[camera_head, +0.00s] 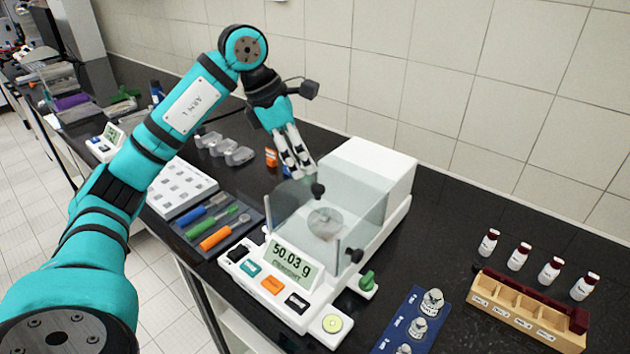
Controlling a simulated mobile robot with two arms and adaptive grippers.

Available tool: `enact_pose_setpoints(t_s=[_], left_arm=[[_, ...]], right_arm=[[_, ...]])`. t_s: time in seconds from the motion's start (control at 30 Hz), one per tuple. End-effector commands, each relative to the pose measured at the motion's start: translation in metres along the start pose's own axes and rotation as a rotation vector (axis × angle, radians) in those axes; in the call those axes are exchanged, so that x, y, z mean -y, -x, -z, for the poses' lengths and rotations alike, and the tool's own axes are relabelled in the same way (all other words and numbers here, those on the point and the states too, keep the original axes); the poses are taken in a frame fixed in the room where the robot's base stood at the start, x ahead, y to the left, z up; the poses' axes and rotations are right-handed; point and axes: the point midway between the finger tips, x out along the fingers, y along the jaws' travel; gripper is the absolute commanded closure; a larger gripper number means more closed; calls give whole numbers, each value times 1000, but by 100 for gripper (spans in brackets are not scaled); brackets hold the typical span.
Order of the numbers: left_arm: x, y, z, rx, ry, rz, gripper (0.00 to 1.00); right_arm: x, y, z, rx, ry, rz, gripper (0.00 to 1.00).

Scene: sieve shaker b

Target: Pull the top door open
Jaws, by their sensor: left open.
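The analytical balance (398,166) stands on the black bench, with a clear glass chamber at its front. The top door (345,190) is a glass panel over the chamber; I cannot tell clearly how far it is slid. A black knob (318,190) stands at its front part. My left gripper (297,172) is open and empty, fingers pointing down, just above and behind the knob to its left. It looks apart from the knob. A round pan (325,222) shows inside the chamber. My right gripper is not in view.
The display (290,262) reads 50.03 g. A side knob (355,255) sits at the chamber's right. Left are a tray of coloured-handled tools (217,222) and a white tray (180,188). Right are metal weights (432,302), a wooden rack (530,312) and several vials (518,256).

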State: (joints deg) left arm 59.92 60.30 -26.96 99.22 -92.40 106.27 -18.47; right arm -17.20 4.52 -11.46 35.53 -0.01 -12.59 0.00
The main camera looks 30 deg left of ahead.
Motion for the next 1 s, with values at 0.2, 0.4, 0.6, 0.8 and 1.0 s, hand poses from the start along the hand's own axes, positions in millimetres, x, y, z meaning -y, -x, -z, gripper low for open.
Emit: enact_pose_setpoints(t_s=[0.2,0.4,0.6,0.8,1.0], left_arm=[[1,-44,0,-2,0,4,49],[1,-66,-1,0,0,2,49],[0,-73,0,2,-1,0,49],[0,-73,0,2,-1,0,52],[0,-73,0,2,-1,0,78]], right_arm=[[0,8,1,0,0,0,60],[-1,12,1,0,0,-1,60],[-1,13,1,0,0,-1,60],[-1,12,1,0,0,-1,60],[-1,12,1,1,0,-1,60]])
